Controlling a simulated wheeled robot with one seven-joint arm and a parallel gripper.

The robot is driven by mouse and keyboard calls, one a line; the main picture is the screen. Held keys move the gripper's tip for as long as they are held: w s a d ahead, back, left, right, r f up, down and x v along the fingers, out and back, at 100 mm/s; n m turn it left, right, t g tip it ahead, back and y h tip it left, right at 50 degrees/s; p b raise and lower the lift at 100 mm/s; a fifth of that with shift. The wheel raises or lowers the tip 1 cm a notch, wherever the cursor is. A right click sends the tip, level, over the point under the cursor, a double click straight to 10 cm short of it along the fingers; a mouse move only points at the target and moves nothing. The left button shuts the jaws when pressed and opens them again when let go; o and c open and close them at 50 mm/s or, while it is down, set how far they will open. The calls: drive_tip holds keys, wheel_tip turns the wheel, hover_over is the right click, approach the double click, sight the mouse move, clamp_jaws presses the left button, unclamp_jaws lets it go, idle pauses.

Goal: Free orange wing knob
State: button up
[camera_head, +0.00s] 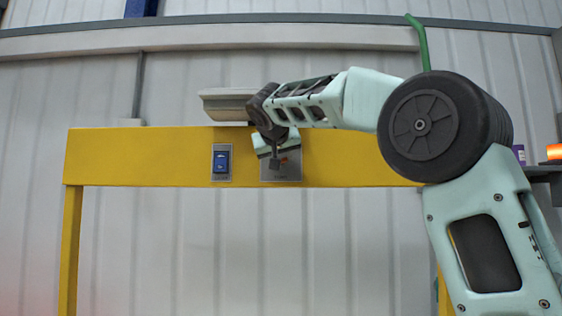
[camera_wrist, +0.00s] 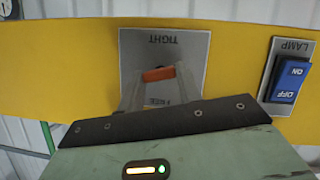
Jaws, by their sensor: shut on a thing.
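The orange wing knob (camera_wrist: 158,74) sits on a grey metal plate (camera_wrist: 192,42) fixed to the yellow beam. In the wrist view the plate's lettering is upside down: "TIGHT" is at the top edge, and a partly hidden word like "FREE" is near the bottom. The knob's visible bar lies almost level, slightly tilted. My gripper (camera_wrist: 158,85) is shut on the knob, its pale fingers reaching over the plate. In the head view my gripper (camera_head: 276,158) is in front of the plate (camera_head: 293,172), and only a speck of orange shows beside it.
A blue rocker switch (camera_wrist: 289,80) marked LAMP, ON and OFF is on the same yellow beam (camera_head: 130,157), left of the plate in the head view. A grey ledge (camera_head: 226,104) juts above the beam. An orange light (camera_head: 554,152) is at the far right.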

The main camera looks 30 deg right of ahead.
drive_tip(key=n+h+b, duration=0.1)
drive_tip(key=n, duration=0.2)
drive_tip(key=n+h+b, duration=0.2)
drive_tip(key=n, duration=0.1)
drive_tip(key=n+h+b, duration=0.1)
drive_tip(key=n+h, duration=0.1)
drive_tip(key=n, duration=0.1)
drive_tip(key=shift+w+a+f+g+b, duration=0.2)
drive_tip(key=shift+a+f+g+b, duration=0.1)
drive_tip(key=shift+f+g+b, duration=0.1)
drive_tip(key=shift+n, duration=0.3)
idle(0.3)
drive_tip(key=o, duration=1)
drive_tip(key=b+v, duration=0.1)
drive_tip(key=v, duration=0.4)
drive_tip(key=b+v, duration=0.2)
drive_tip(key=v, duration=0.4)
drive_tip(key=b+v, duration=0.1)
drive_tip(key=v, duration=0.5)
drive_tip(key=shift+a+f+b, duration=0.25)
drive_tip(key=shift+a+b, duration=0.05)
drive_tip(key=shift+b, duration=0.05)
